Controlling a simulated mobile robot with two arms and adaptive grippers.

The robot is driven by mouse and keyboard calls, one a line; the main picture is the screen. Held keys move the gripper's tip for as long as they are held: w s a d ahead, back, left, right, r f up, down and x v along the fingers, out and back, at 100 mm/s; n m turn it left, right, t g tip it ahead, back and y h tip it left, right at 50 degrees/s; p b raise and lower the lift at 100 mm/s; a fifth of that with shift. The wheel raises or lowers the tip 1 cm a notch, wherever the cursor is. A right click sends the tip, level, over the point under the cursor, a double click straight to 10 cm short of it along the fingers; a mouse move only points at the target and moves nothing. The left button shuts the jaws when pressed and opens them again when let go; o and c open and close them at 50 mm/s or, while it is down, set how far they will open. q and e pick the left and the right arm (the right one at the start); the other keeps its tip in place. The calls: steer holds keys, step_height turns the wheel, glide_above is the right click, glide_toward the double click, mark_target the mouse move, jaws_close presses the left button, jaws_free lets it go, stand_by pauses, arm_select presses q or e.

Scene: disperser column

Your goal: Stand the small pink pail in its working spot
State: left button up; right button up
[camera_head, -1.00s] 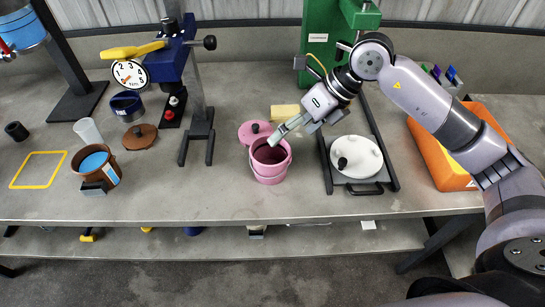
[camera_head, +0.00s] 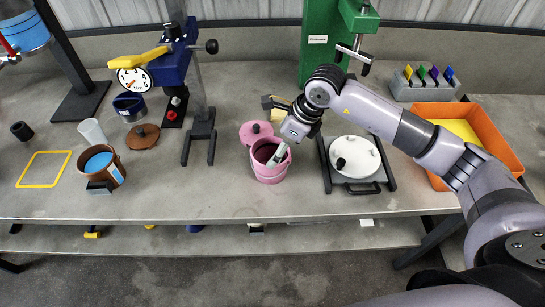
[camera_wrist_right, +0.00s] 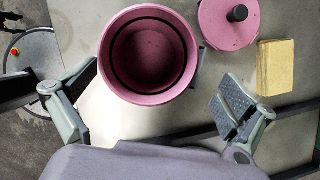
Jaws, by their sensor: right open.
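The small pink pail (camera_head: 268,175) stands upright and uncovered on the grey bench in the head view. From above, its empty-looking inside shows in the right wrist view (camera_wrist_right: 150,55). Its pink lid (camera_head: 250,130) lies flat behind it, and the lid's knob shows in the wrist view (camera_wrist_right: 238,13). My right gripper (camera_head: 278,155) is over the pail's right side in the head view. In the wrist view my open right gripper (camera_wrist_right: 158,88) has one finger on each side of the pail, with gaps and nothing held. My left gripper is not in view.
A blue stand (camera_head: 200,125) and a brown pot (camera_head: 103,165) are left. A yellow outline (camera_head: 44,153) encloses bare bench. An orange bin (camera_head: 490,130) is right.

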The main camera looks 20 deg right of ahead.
steer(key=p+x, duration=0.1)
steer(key=x, duration=0.3)
steer(key=shift+s+d+f+p, duration=0.15)
steer(key=shift+f+p, duration=0.2)
steer(key=shift+f, duration=0.55)
steer(key=c, duration=0.9)
steer(key=shift+r, duration=0.1)
steer(key=shift+c, duration=0.2)
steer(key=shift+r, duration=0.1)
